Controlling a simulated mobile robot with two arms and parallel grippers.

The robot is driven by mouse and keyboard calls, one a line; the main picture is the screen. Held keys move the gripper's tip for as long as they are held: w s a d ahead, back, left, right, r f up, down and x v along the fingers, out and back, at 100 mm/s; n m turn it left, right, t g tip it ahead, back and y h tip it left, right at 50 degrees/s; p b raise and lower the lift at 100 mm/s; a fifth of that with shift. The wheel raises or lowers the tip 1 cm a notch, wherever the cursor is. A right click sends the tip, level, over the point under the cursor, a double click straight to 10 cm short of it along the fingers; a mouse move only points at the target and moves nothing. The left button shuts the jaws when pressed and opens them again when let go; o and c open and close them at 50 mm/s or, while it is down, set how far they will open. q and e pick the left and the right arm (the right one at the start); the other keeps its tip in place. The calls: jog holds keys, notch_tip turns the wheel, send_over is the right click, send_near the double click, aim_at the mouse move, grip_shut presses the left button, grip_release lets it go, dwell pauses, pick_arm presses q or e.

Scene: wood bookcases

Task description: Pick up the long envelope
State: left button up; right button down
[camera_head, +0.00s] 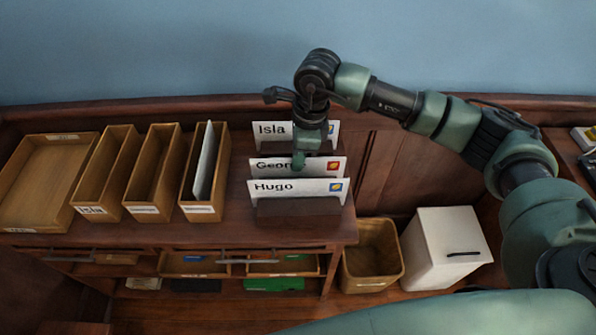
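Three white envelopes stand in a dark wooden rack (300,208) on the desk. The back one reads "Isla" (268,129), the middle one starts with "Geor" (262,168), and the front one reads "Hugo" (300,196). All look similar in length, so I cannot tell which is the long one. My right gripper (299,162) points down over the rack, with its tip at the top edge of the middle envelope. Its fingers are too small and overlapped to show whether they are open or touch the paper. My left gripper is not in view.
Several wooden boxes stand left on the desk; one (189,190) holds a pale envelope (205,160). A wide wooden tray (40,185) is at far left. A wooden bin (372,262) and a white slotted box (447,240) stand on the floor right of the desk.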

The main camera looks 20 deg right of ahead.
notch_tip(320, 180, up, 20)
jog(key=b, duration=0.3)
dwell(0.5)
dwell(0.5)
